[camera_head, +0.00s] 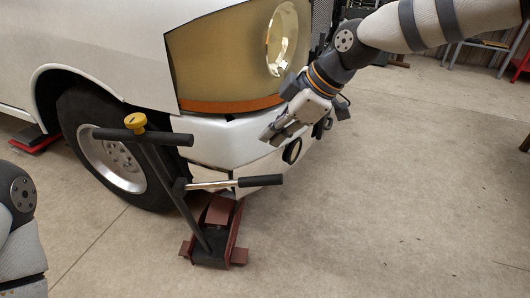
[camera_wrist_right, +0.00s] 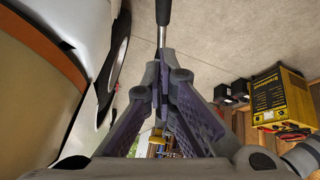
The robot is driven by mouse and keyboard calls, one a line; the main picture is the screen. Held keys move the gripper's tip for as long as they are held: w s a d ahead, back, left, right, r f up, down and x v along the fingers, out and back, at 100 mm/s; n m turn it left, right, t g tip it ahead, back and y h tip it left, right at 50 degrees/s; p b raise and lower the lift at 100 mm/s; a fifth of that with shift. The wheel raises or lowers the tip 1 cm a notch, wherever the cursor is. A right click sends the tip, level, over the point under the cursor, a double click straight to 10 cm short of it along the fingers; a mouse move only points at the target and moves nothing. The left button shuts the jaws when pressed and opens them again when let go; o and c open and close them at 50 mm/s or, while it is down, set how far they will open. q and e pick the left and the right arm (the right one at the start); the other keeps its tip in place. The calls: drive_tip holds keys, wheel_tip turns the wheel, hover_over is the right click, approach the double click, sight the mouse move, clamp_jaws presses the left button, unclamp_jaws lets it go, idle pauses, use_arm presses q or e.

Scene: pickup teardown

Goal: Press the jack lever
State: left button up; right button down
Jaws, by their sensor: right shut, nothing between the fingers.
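The red and black floor jack (camera_head: 214,246) stands on the floor by the pickup's front bumper. Its jack lever (camera_head: 258,181), a silver rod with a black grip, sticks out to the right, roughly level. A taller black T-bar handle (camera_head: 150,150) with a yellow knob rises from the jack and leans left. My right gripper (camera_head: 272,131) is shut and empty, above the lever in the head view. In the right wrist view the lever (camera_wrist_right: 163,12) shows just beyond the shut fingertips (camera_wrist_right: 162,66); contact cannot be told. Only part of my left arm shows; its gripper is out of view.
The white pickup (camera_head: 225,140) with its wheel (camera_head: 120,160) and headlight stands at left and behind the jack. The concrete floor (camera_head: 400,180) to the right is clear. A yellow box-shaped unit (camera_wrist_right: 280,97) and dark boxes show in the wrist view.

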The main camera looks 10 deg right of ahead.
drive_tip(key=b, duration=0.1)
hover_over(259, 179)
drive_tip(key=a, duration=0.1)
wheel_tip(259, 179, down, 8)
drive_tip(key=shift+d+f, duration=0.25)
drive_tip(key=shift+f, duration=1)
drive_tip(key=shift+d+f, duration=0.2)
drive_tip(key=shift+f, duration=0.3)
use_arm(q)
drive_tip(key=shift+s+f+g, duration=0.3)
drive_tip(key=shift+s+f, duration=0.4)
drive_tip(key=shift+f, duration=0.05)
